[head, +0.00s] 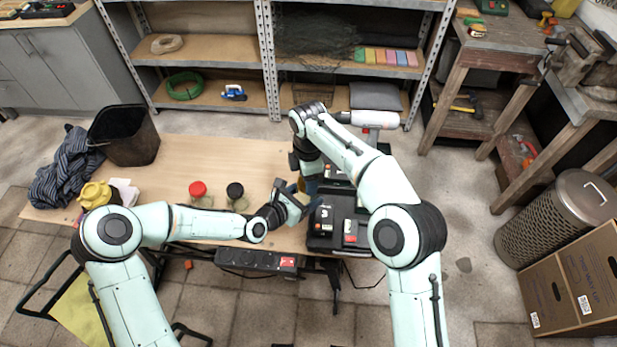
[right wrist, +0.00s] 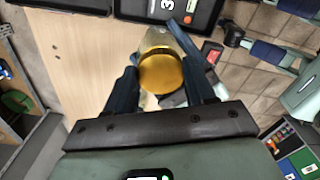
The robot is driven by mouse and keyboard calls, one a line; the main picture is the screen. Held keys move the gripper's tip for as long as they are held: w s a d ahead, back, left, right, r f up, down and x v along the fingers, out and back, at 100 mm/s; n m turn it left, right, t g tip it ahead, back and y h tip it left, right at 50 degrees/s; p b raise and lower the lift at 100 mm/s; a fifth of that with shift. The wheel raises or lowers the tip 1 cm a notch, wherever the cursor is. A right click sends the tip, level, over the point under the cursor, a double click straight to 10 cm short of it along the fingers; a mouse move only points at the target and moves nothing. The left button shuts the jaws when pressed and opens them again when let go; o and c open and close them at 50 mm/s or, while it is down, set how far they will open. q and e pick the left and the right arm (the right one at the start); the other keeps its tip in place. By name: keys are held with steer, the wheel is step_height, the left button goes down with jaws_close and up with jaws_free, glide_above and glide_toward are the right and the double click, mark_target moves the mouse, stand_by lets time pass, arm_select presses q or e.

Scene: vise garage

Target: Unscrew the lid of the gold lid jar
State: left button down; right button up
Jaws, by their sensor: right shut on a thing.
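The gold lid (right wrist: 161,74) faces the camera in the right wrist view, on top of a clear glass jar (right wrist: 160,38). My right gripper (right wrist: 162,80) has one finger on each side of the lid and is shut on it. In the head view my right gripper (head: 309,184) is above the table, and the jar is mostly hidden by the grippers. My left gripper (head: 299,203) is close to the jar from the left. A blue-grey finger, likely its own, shows beside the glass in the right wrist view; whether it grips the jar I cannot tell.
A red-lidded jar (head: 199,192) and a black-lidded jar (head: 236,194) stand on the wooden table (head: 220,156), left of the grippers. A black case (head: 325,240) lies right of them. A dark bin (head: 125,135) stands at the far left. The table's back middle is clear.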

arm_select(q)
steer(key=shift+s+d, duration=0.1)
steer(key=shift+s, duration=0.1)
arm_select(e)
steer(key=n, duration=0.4)
steer(key=shift+w+d+n, duration=0.2)
steer(key=shift+w+n, duration=0.1)
steer(key=shift+w, duration=0.05)
arm_select(q)
steer(key=shift+s+d, duration=0.1)
steer(key=shift+d, duration=0.05)
arm_select(e)
steer(key=shift+a+r, duration=0.1)
steer(key=shift+r, duration=0.15)
arm_select(q)
steer(key=shift+f, duration=0.15)
arm_select(e)
steer(key=shift+a+r, duration=0.1)
steer(key=shift+r, duration=0.6)
steer(key=shift+s+r, duration=0.2)
steer(key=shift+r, duration=0.05)
